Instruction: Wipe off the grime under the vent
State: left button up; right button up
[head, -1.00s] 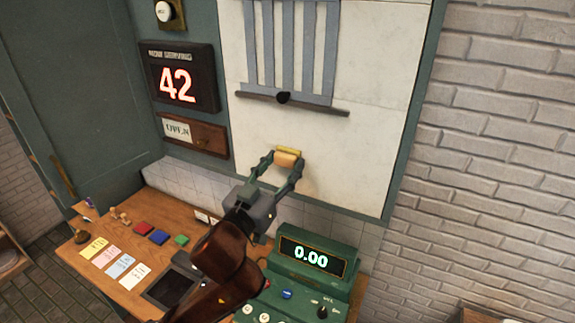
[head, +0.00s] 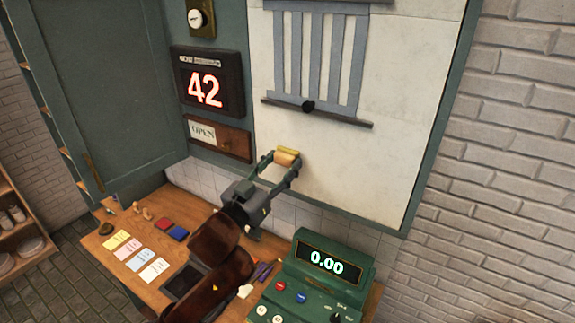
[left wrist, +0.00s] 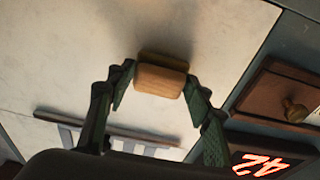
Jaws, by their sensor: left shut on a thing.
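The vent (head: 316,60) is a grey slatted grille on a pale wall panel, with a dark bar (head: 345,119) and knob (head: 308,106) at its lower edge. The sponge (left wrist: 161,80) also shows between both fingers in the left wrist view, at or very near the panel; contact is unclear. I see only faint shading on the panel (head: 350,170), no distinct grime. The sponge and gripper hide part of the panel. My right gripper is out of view.
A wooden counter (head: 190,215) below holds coloured cards and a green register (head: 322,265) reading 0.00. A dark sign (head: 207,83) reading 42 and a wooden OPEN plaque (head: 218,138) hang left of the panel. The panel right of the sponge is clear.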

aim_at(282, 161)
pick_arm(q)
jog(key=shift+a, duration=0.1)
jog(key=shift+r+p+v, duration=0.15)
jog(key=shift+p+v, duration=0.15)
jog(key=shift+v, duration=0.8)
jog(key=shift+r+p+v, duration=0.2)
jog(key=shift+p+v, duration=0.05)
jog(key=shift+v, duration=0.85)
jog(key=shift+s+a, duration=0.35)
jog(key=shift+s, duration=0.25)
jog(key=v, duration=0.1)
jog(key=p+v, duration=0.1)
jog(key=v, duration=0.1)
jog(key=shift+r+p, duration=0.15)
jog(key=shift+p, duration=0.15)
